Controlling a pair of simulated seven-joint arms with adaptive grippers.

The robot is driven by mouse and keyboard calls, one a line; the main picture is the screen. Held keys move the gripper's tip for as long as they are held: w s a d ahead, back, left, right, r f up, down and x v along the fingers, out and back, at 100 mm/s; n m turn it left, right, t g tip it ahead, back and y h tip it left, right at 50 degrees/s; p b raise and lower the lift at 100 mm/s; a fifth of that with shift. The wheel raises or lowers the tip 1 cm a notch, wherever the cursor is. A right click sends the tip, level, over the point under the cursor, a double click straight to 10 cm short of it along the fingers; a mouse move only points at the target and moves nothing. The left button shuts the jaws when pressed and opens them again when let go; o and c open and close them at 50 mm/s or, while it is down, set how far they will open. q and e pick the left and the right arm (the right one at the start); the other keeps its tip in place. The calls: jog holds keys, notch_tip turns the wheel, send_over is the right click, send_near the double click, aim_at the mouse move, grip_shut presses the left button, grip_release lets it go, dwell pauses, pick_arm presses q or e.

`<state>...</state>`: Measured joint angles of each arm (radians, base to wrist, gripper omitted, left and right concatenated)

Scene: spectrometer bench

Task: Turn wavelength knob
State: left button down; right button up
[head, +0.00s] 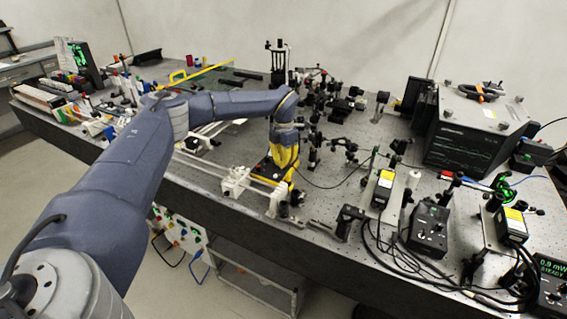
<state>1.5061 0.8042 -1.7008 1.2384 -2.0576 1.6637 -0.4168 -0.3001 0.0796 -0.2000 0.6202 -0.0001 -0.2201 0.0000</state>
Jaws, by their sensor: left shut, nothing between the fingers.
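My left arm reaches in from the left across the bench, and its gripper (284,162) points down near the front middle of the optical bench (325,238). The gripper is shut with nothing held. It is low among small black and yellow parts, and I cannot tell whether the fingertips touch any of them. I cannot pick out the wavelength knob; it is too small to tell or hidden by the gripper. My right gripper is not in view.
White rail mounts (236,181) stand left of the gripper, and several black optic posts (350,150) stand right of it. A large instrument (468,132), a control box (430,226) and loose cables fill the right side. A yellow bar (205,72) lies behind my arm.

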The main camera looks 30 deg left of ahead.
pick_arm(q)
jog(key=c, duration=1.6)
grip_release()
jog(key=shift+r, duration=6)
